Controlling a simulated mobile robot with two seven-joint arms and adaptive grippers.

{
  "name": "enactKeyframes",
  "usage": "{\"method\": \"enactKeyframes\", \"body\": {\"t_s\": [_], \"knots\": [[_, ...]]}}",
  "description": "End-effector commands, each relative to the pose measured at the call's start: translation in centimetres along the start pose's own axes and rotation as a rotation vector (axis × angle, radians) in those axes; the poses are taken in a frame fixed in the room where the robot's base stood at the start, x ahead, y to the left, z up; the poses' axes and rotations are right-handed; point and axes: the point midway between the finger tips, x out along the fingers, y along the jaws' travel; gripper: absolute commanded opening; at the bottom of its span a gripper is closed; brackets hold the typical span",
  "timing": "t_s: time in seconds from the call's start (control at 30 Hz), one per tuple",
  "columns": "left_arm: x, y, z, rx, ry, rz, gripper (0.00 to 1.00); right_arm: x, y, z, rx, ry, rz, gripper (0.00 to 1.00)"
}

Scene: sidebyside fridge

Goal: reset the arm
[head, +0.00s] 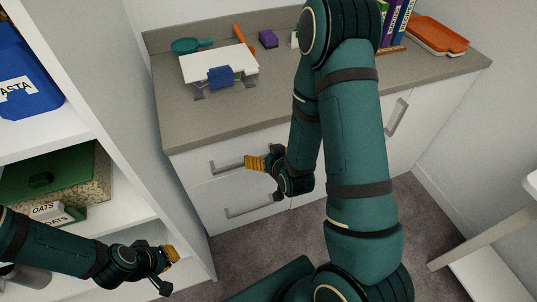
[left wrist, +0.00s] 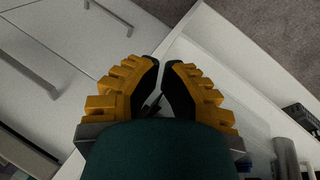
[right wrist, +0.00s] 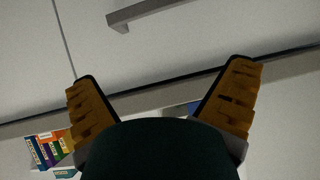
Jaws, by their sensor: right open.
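My left gripper (head: 172,255) is at the lower left of the head view, in front of the open shelf unit. In the left wrist view its orange fingers (left wrist: 162,66) come together at the tips with nothing visible held between them. My right gripper (head: 258,163) is in front of the drawer fronts (head: 222,172), near a drawer handle (head: 228,165). In the right wrist view its fingers (right wrist: 160,74) are spread apart and empty. My large right arm crosses the middle of the head view and hides part of the counter and cabinet.
The shelf unit (head: 180,190) holds a blue pasta container (head: 25,75), a green-lidded container (head: 45,172) and oats boxes (head: 55,213). Bare carpet (head: 435,205) lies at the right.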

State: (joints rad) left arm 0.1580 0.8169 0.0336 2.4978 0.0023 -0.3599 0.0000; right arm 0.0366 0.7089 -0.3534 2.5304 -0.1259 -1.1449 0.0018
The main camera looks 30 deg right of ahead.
Motion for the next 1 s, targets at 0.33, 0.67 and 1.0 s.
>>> {"method": "enactKeyframes", "body": {"t_s": [0.33, 0.67, 1.0], "knots": [[0.0, 0.0, 0.1, 0.001, -0.002, 0.000, 0.00, 0.1, -0.5, 1.0, 0.005, -0.040, -0.008, 1.00], [0.5, 0.1, 1.5, 0.012, -0.040, -0.006, 0.00, -2.6, -8.3, 13.1, 0.066, -0.604, -0.145, 1.00], [0.7, 0.1, 2.2, 0.019, -0.059, -0.009, 0.00, -6.8, -12.3, 18.0, 0.079, -0.907, -0.231, 1.00]]}}
